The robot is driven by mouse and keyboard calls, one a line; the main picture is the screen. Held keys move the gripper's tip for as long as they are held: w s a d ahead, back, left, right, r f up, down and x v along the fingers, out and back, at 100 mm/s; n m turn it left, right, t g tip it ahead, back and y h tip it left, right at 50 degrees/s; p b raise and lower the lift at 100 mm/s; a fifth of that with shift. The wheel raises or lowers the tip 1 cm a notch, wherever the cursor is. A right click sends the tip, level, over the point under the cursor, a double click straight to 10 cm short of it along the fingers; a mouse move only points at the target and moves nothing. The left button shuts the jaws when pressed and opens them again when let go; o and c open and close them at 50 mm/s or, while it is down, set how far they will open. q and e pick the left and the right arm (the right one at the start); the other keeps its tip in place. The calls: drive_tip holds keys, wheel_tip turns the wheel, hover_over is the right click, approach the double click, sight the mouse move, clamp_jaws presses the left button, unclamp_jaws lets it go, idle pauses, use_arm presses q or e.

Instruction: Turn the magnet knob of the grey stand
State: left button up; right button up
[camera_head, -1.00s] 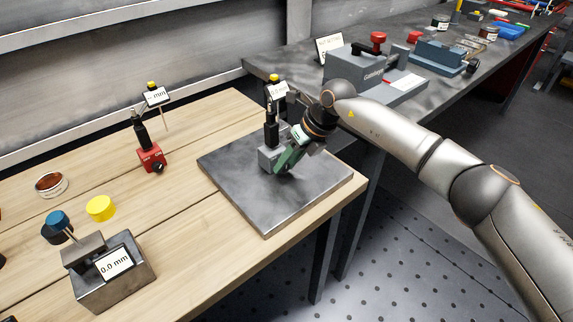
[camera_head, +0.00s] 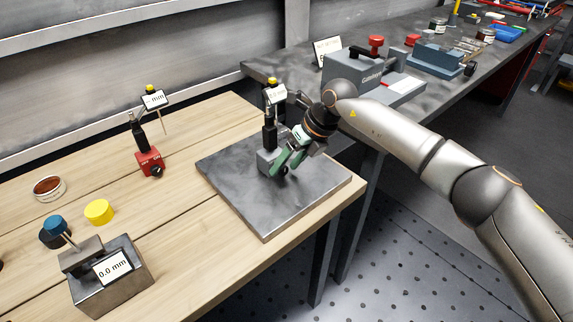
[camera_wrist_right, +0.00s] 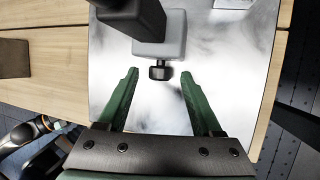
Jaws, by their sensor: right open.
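The grey stand (camera_head: 266,161) stands upright on the dark metal plate (camera_head: 240,205), with a black column and a small display on top. It also shows in the right wrist view (camera_wrist_right: 172,46). Its black magnet knob (camera_wrist_right: 160,70) sticks out of the base toward my right gripper. In the head view the knob (camera_head: 284,170) is partly hidden by the fingers. My right gripper (camera_wrist_right: 158,76) is open, its green fingers on either side of the knob with a gap to each, the tips about level with it. It also shows in the head view (camera_head: 284,164). My left gripper is not in view.
A red stand (camera_head: 150,164) with its own black knob stands on the wooden table to the left. A metal block with a 0.0 mm display (camera_head: 112,290) and a yellow disc (camera_head: 99,211) are nearer. A grey machine (camera_head: 355,75) stands on the back bench.

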drive_tip(key=v, duration=1.1)
drive_tip(key=shift+d+r, duration=0.25)
drive_tip(key=shift+r, duration=0.1)
drive_tip(key=shift+s, duration=0.1)
